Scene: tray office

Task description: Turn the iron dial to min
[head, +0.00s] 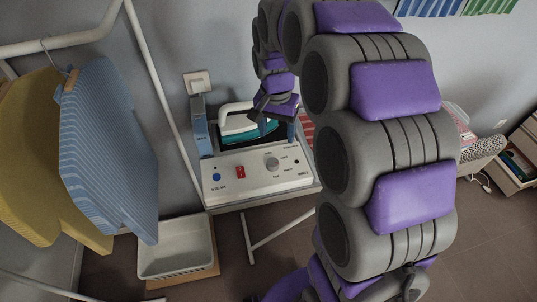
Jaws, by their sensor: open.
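The iron station (228,187) is a white box on a small stand in the head view, with a sloped front panel. The dial (272,163) is a round grey knob on the right half of that panel, with small labels around it that are too small to read surely. A red switch (240,172) and a blue button (216,177) sit to its left. The iron (237,122), white and teal, rests behind the panel. My gripper (268,115) is open above the iron, behind and apart from the dial. Its fingertips are partly hard to make out.
A blue striped shirt (110,145) and a yellow garment (30,150) hang from a white rail at left. A wall socket (197,82) is behind the station. An open drawer (515,165) is at far right.

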